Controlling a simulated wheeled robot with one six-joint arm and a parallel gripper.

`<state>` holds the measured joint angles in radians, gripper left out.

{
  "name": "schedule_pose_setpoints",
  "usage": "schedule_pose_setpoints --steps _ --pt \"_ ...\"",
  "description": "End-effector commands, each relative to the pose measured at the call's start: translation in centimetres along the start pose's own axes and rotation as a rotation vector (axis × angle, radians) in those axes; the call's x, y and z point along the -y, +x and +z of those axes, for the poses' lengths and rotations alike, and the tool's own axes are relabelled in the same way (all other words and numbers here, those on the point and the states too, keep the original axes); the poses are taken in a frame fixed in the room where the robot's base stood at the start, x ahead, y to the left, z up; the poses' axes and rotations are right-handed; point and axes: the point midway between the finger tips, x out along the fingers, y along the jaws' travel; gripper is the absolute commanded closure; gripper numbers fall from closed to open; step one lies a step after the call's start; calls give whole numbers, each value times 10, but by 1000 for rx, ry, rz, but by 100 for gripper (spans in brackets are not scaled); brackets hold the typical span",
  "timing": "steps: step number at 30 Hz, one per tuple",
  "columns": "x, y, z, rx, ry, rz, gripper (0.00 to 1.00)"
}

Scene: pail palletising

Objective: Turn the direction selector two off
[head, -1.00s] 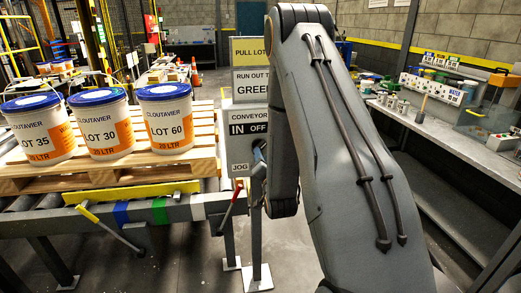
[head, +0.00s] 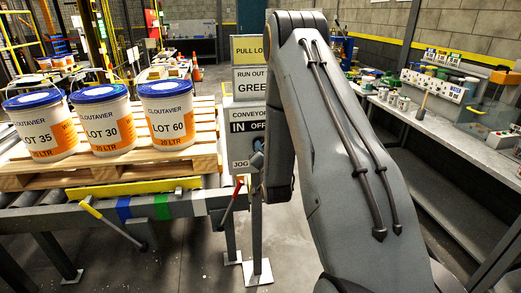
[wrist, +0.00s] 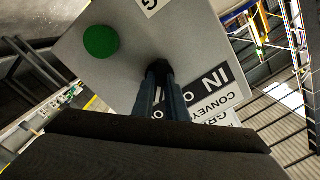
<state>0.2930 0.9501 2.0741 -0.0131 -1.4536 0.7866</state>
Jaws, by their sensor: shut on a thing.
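The conveyor control panel (head: 240,148) stands in the middle of the head view, with an IN / OFF label and a JOG label. It also fills the upper part of the wrist view (wrist: 195,50), turned nearly upside down. My gripper (wrist: 161,72) is at the panel face, shut on the dark selector knob (wrist: 160,67) beside the IN / OFF label. The fingers cover most of the knob and part of the label, so its pointing direction cannot be told. In the head view my gripper (head: 257,160) is mostly hidden by my arm.
A green button (wrist: 100,41) sits beside the knob. Left of the panel, a pallet (head: 195,160) with several pails rests on the conveyor; a red-handled lever (head: 231,195) and yellow-handled lever (head: 92,210) stick out in front. A workbench (head: 450,130) stands right.

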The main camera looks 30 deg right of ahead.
Motion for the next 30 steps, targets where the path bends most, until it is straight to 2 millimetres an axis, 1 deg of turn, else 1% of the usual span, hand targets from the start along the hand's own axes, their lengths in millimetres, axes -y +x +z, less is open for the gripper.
schedule_pose_setpoints --steps 5,11,30 --pt "0 0 0 0 -21 0 100" --pt "-1 0 1 0 -106 0 100" --pt "-2 0 1 0 -609 -1 100"
